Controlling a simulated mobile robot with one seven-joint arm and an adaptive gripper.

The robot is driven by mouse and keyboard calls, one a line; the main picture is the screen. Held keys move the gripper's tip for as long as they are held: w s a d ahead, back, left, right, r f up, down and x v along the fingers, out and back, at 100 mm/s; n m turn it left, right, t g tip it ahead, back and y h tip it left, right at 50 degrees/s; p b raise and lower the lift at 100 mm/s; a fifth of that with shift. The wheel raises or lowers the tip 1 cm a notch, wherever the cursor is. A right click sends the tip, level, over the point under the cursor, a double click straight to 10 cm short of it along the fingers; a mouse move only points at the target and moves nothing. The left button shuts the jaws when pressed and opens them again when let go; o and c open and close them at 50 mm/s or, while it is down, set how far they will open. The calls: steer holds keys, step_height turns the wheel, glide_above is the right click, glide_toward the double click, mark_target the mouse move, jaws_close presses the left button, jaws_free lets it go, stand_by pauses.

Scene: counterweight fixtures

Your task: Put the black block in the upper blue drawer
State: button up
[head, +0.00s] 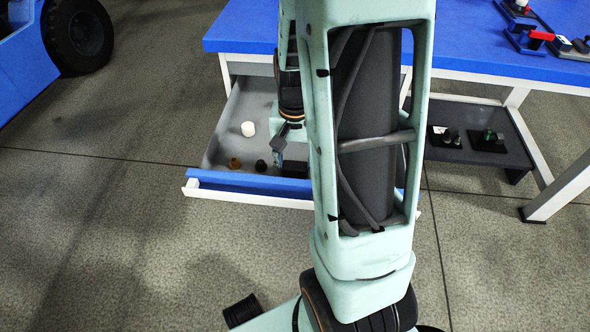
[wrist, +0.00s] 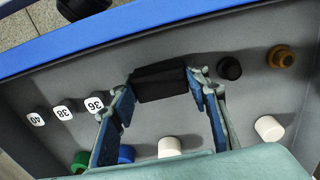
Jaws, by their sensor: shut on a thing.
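The black block (wrist: 160,82) is between the fingers of my gripper (wrist: 163,84) in the wrist view, close to the inner side of the drawer front. My gripper is shut on it. In the head view, the black block (head: 295,170) shows low inside the open drawer (head: 218,138), partly behind my gripper (head: 280,152) and arm. The blue drawer front (wrist: 160,27) runs across the top of the wrist view. The drawer is pulled out under the blue-topped table. I cannot tell whether the block touches the drawer floor.
The drawer also holds a black knob (wrist: 229,68), a brass piece (wrist: 281,57), white cylinders (wrist: 269,128), a blue piece (wrist: 126,154), a green piece (wrist: 80,162) and numbered pieces (wrist: 64,111). The blue tabletop (head: 245,28) overhangs the drawer's back. My arm hides its right part.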

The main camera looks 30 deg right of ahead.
mark_target(295, 166)
steer(key=shift+f, duration=0.35)
steer(key=shift+f, duration=0.2)
steer(key=o, duration=1.2)
step_height(295, 166, up, 12)
steer(key=p, duration=0.4)
steer(key=shift+r+p, duration=0.25)
steer(key=shift+p, duration=0.05)
